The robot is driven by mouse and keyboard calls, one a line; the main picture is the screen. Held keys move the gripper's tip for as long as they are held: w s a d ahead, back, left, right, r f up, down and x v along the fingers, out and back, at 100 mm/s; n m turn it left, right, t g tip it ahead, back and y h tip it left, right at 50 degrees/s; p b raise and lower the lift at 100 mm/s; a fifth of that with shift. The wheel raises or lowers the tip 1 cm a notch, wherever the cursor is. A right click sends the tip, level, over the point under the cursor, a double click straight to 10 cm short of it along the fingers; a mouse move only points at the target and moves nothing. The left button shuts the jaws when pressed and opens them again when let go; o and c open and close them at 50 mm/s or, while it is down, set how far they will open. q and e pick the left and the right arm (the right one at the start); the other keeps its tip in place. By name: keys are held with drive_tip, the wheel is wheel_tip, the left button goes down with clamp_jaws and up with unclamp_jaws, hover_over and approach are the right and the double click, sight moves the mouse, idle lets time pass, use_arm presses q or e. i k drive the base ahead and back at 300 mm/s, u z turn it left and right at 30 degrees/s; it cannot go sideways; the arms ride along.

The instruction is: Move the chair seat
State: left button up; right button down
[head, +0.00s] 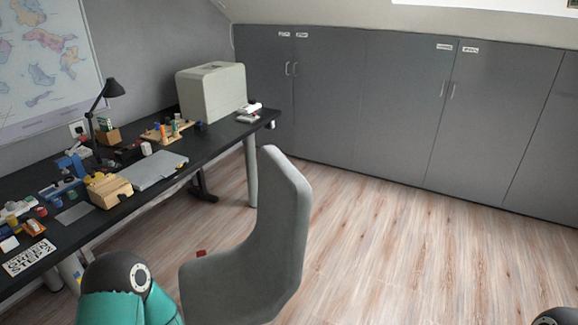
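The grey chair (285,215) stands in the lower middle of the head view, beside the desk. Its tall curved backrest is on the right and its seat (225,288) extends to the left at the bottom edge. The chair's base is out of view. A small red object (201,253) shows at the seat's far edge; I cannot tell whether it lies on the seat or on the floor behind. Parts of my arms show at the bottom left and bottom right corner. Neither gripper is visible.
A black desk (215,141) runs along the left wall, with a lamp (97,105), a closed laptop (158,172), a beige box (211,92) and many small items. Grey cabinets (400,115) line the back. The wood floor (400,260) right of the chair is clear.

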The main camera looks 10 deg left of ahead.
sight(250, 282)
drive_tip(key=i, duration=0.85)
